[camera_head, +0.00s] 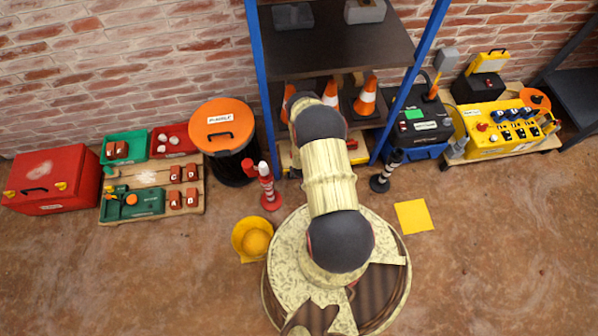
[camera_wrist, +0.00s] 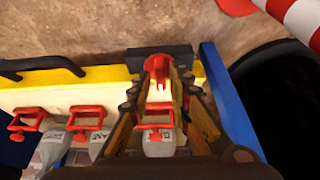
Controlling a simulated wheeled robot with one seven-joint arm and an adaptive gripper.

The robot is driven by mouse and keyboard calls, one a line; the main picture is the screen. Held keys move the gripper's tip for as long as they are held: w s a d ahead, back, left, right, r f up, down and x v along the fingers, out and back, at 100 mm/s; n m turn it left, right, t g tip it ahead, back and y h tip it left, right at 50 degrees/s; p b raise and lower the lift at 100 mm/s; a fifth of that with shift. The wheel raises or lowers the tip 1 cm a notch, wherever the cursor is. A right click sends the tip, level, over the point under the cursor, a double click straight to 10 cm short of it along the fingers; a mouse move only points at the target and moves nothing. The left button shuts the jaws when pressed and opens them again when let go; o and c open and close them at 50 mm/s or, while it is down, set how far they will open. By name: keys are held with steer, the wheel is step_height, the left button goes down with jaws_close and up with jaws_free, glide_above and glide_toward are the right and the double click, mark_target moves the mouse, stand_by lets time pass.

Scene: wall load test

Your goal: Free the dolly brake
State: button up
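A red, forked, lever-like part (camera_wrist: 159,72) stands at the edge of a yellow-and-cream platform (camera_wrist: 105,77) in the wrist view. It may be the dolly brake, but no label on it is readable. My gripper (camera_wrist: 160,88) points at it. Its two jagged fingers are apart, one on each side of the red part's line. I cannot tell whether they touch it. In the head view, a yellow low platform (camera_head: 286,158) shows under the shelf. My arm hides the gripper and the red part there.
Red clamps (camera_wrist: 88,118) with grey bags sit left of my gripper. A blue post (camera_wrist: 228,100) is close on the right, with a red-and-white post (camera_wrist: 300,20) beyond. The shelf (camera_head: 340,50) overhangs the platform. Open floor (camera_head: 500,240) lies at right.

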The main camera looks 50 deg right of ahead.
steer(key=v, duration=1)
steer(key=shift+f, duration=0.1)
stand_by(0.3)
steer(key=s+a+r+g+y, duration=0.3)
steer(key=s+a+g+y, duration=0.1)
steer(key=s+a, duration=0.55)
steer(key=w+a+r+n+g+p, duration=0.1)
steer(key=w+a+r, duration=0.1)
steer(key=r, duration=1.2)
steer(key=w+a+r+n+p, duration=0.1)
steer(key=w+a+r, duration=0.1)
steer(key=r, duration=1.2)
steer(key=w+a+r+n+g, duration=0.1)
steer(key=a+r, duration=0.1)
steer(key=r, duration=1.2)
steer(key=s+a+r+n+t+p, duration=0.1)
steer(key=a+r, duration=0.4)
steer(key=r, duration=0.7)
steer(key=s+a+r+n+t+p, duration=0.2)
steer(key=a+r+t, duration=0.2)
steer(key=r, duration=0.9)
steer(key=s+a+r+n+t+h+p, duration=0.1)
steer(key=s+a+r+n+t, duration=0.1)
steer(key=a+r, duration=0.5)
step_height(320, 180, up, 6)
steer(key=shift+s+f+t, duration=0.25)
steer(key=shift+s+t, duration=0.05)
steer(key=shift+t, duration=0.3)
